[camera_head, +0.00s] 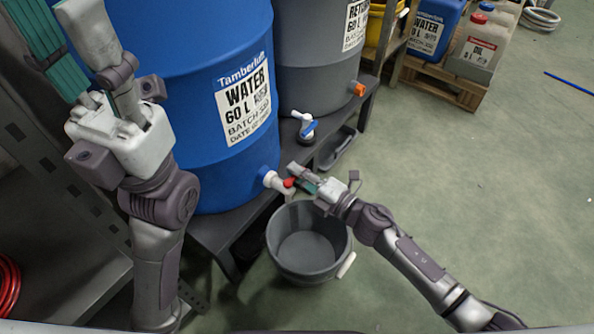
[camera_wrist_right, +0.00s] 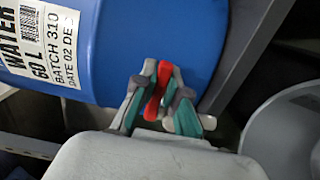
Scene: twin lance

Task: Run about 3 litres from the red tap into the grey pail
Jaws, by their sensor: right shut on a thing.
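The red tap (camera_head: 273,181) has a white body low on the blue water drum (camera_head: 180,80) and a red lever. The red lever (camera_wrist_right: 160,80) shows between my right fingers in the right wrist view. My right gripper (camera_head: 294,179) is shut on it. The grey pail (camera_head: 308,276) stands on the floor below the tap, with the spout over its back left rim. I see no stream and no clear water level in the pail.
A grey drum (camera_head: 310,60) with an orange tap stands beside the blue one on a dark bench (camera_head: 215,235). Jerrycans (camera_head: 478,48) stand on a pallet at the back right. The green floor at right is mostly clear.

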